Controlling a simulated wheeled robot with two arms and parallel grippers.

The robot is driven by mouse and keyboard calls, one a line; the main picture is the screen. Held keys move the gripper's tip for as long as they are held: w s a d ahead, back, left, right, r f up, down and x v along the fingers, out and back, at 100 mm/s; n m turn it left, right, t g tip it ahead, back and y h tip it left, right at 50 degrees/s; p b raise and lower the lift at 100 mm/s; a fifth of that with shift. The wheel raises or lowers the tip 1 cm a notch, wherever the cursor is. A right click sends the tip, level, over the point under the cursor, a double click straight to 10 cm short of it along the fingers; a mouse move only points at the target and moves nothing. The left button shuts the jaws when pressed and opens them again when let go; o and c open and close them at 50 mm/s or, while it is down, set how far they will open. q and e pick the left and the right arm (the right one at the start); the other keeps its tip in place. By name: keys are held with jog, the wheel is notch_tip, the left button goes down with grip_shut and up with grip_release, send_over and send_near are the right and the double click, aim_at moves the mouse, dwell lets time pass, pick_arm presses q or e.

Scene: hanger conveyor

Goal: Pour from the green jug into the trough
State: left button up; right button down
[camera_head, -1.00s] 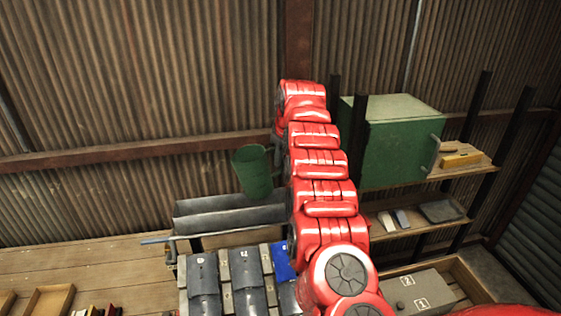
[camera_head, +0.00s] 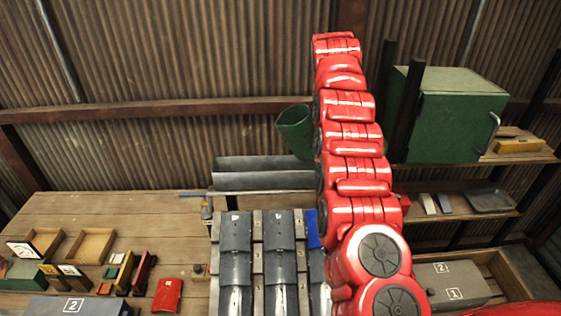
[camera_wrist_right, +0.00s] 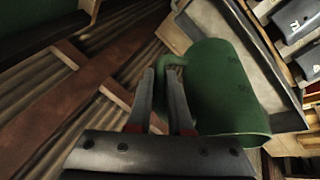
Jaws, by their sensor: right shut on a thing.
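The green jug (camera_head: 295,131) is in the head view just above the right part of the grey metal trough (camera_head: 262,180). It leans, with its rim towards the upper left. In the right wrist view the jug (camera_wrist_right: 225,90) is large, at right of centre, and its handle sits at the fingertips. My right gripper (camera_wrist_right: 163,72) is shut on the jug's handle. In the head view the gripper is hidden behind my red right arm. What is inside the jug cannot be seen. My left gripper is not in view.
A green cabinet (camera_head: 452,112) and shelves stand right of my arm. Grey numbered hanging pieces (camera_head: 235,260) are in front of the trough. Wooden trays (camera_head: 90,247) and several small coloured items lie on the table at left. The table between them and the trough is largely clear.

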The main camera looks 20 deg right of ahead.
jog(key=shift+s+r+h+b, duration=0.15)
jog(key=shift+r+h+b, duration=0.3)
jog(key=shift+b, duration=0.15)
dwell(0.3)
jog(key=shift+a+r+h+b, duration=0.1)
jog(key=shift+r+h+b, duration=0.35)
jog(key=shift+b, duration=0.1)
dwell(0.4)
